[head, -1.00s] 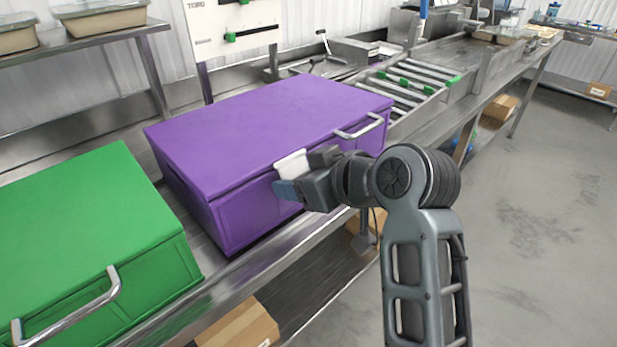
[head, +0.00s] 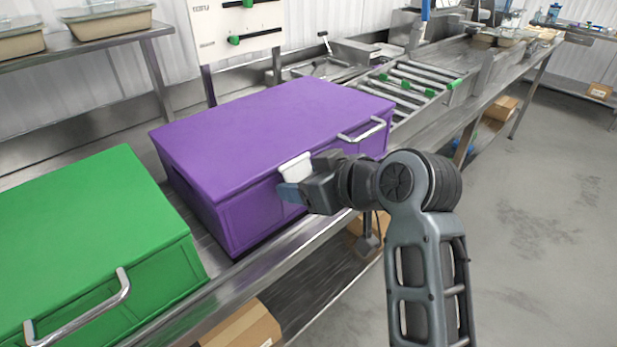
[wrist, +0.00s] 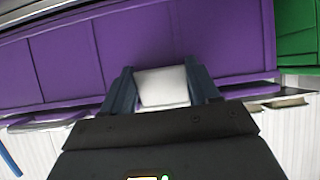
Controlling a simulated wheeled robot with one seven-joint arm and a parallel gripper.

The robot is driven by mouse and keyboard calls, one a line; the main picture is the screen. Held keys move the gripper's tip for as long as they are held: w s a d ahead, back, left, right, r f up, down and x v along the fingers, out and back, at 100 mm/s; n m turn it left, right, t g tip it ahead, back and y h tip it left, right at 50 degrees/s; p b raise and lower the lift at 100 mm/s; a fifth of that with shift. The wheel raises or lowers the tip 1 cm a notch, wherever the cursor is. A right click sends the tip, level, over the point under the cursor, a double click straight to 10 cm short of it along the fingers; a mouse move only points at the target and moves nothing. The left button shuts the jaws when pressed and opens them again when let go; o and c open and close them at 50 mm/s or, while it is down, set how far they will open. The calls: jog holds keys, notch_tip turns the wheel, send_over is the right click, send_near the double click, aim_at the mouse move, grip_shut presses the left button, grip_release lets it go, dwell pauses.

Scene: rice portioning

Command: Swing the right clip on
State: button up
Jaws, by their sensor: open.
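The purple box (head: 255,125) stands closed on the steel counter. A pale white clip (head: 295,167) is at the upper edge of its front side, near the middle. A silver bar handle (head: 362,130) is further right on the same front. My gripper (head: 298,186) is at the white clip, its blue-grey fingers in front of the box. In the wrist view, the open fingers stand on both sides of the white clip (wrist: 162,88), with the purple box front (wrist: 110,50) behind. Whether either finger touches the clip cannot be told. My gripper hides part of the box front.
A green box (head: 85,235) with a silver handle (head: 85,312) stands to the left on the counter. A roller conveyor (head: 410,90) lies beyond the purple box to the right. Cardboard boxes (head: 245,328) sit on the lower shelf. The floor at right is clear.

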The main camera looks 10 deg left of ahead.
jog(key=shift+w+a+r+p, duration=0.1)
jog(key=shift+a+r+p, duration=0.2)
jog(key=shift+s+d+r+p, duration=0.1)
jog(key=shift+s+r+p, duration=0.2)
jog(key=shift+p, duration=0.4)
jog(key=shift+p+v, duration=0.65)
jog(key=shift+v, duration=0.45)
jog(key=shift+d+f, duration=0.15)
jog(key=shift+d, duration=0.25)
jog(key=s+d+t+y+b, duration=0.2)
jog(key=s+d+b, duration=0.1)
jog(key=s+d, duration=0.25)
jog(key=b+x, duration=0.2)
jog(key=x, duration=0.7)
jog(key=shift+w+f, duration=0.2)
jog(key=shift+w, duration=0.15)
jog(key=shift+d, duration=0.15)
jog(key=shift+c, duration=0.4)
